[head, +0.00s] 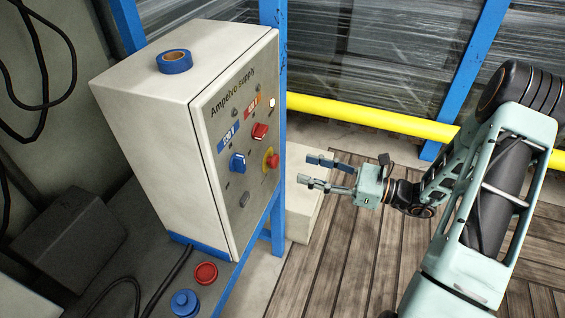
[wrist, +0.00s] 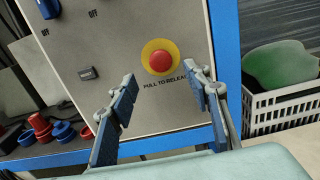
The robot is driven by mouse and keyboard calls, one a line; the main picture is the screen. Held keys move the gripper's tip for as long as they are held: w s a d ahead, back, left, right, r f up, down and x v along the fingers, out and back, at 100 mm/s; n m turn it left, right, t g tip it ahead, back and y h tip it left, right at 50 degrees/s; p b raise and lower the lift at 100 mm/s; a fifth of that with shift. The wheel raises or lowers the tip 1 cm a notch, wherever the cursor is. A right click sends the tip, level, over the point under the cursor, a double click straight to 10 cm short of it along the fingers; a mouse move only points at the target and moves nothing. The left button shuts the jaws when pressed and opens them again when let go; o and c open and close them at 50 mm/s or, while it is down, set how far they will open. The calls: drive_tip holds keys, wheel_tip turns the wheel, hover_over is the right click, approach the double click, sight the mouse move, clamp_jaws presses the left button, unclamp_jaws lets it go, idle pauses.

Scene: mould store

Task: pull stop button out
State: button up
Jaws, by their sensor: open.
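The red stop button (head: 272,160) sits on a yellow disc at the right side of the panel on the grey "Ampelvo supply" box (head: 145,120). In the wrist view the button (wrist: 160,62) shows above the words "PULL TO RELEASE", partly hidden by a finger. My gripper (head: 318,172) is open and empty, to the right of the panel and apart from it. In the wrist view its two fingers (wrist: 160,105) stand to either side, with the button beyond and between them, nearer the right one.
The panel also has a blue knob (head: 237,163), a red knob (head: 260,131) and a reset button (wrist: 88,73). A tape roll (head: 174,62) lies on the box. Loose red (head: 206,273) and blue (head: 185,303) caps lie below. A white basket (wrist: 285,108) stands right.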

sight(277, 161)
drive_tip(key=x, duration=0.8)
drive_tip(key=shift+f+b, duration=0.1)
drive_tip(key=shift+b, duration=0.2)
clamp_jaws()
